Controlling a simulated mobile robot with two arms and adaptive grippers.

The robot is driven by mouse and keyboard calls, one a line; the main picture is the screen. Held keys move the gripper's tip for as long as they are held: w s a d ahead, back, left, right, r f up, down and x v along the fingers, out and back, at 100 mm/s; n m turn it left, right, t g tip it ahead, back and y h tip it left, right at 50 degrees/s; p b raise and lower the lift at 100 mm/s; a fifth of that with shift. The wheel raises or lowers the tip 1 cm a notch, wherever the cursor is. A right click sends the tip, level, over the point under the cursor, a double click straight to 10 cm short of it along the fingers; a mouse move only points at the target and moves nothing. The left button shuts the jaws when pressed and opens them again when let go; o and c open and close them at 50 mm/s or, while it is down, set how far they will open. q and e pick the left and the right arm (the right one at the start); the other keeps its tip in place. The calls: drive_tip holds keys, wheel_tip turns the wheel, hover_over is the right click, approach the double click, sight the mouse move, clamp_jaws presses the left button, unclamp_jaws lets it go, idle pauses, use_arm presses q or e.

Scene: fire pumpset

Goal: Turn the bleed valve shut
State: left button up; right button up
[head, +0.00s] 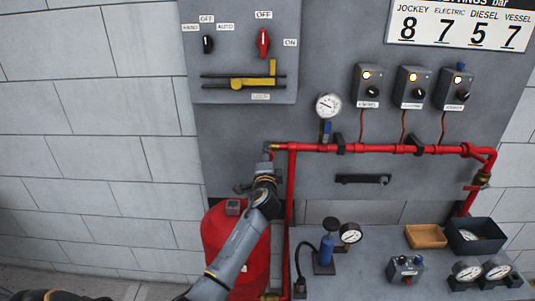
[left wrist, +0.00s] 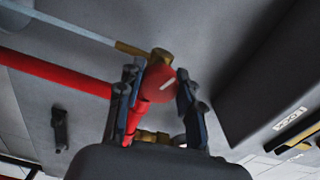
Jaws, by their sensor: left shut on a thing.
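The bleed valve (left wrist: 160,84) shows in the left wrist view as a round red knob with a white line across it, at the end of a red pipe. A brass fitting and a pale tube are just beyond it. My left gripper (left wrist: 161,77) is shut on the knob, one finger on each side. In the head view my left gripper (head: 265,171) is at the left end of the red pipe (head: 370,149), above the red tank (head: 232,250), and hides the knob. My right gripper is not in view.
A grey control box (head: 247,60) with a yellow bar hangs above the pipe; in the left wrist view it is close on the right. A vertical red pipe (head: 290,215) stands right of my arm. A bench (head: 375,281) holds a blue pump (head: 327,248), gauges and bins.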

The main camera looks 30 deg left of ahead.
use_arm(q)
drive_tip(key=m+p, duration=0.1)
drive_tip(key=m, duration=0.1)
drive_tip(key=m+p, duration=0.1)
drive_tip(key=m, duration=0.1)
drive_tip(key=m+p, duration=0.1)
drive_tip(key=m, duration=0.1)
drive_tip(key=shift+a+r, duration=0.1)
drive_tip(key=shift+r, duration=0.25)
drive_tip(key=m+p, duration=0.2)
drive_tip(key=m, duration=0.2)
drive_tip(key=shift+m, duration=0.4)
drive_tip(key=shift+m+p, duration=0.7)
drive_tip(key=shift+m, duration=0.5)
drive_tip(key=shift+w, duration=0.1)
drive_tip(key=o, duration=0.9)
drive_tip(key=shift+o, duration=1.3)
drive_tip(key=shift+f, duration=0.15)
drive_tip(key=shift+f, duration=0.1)
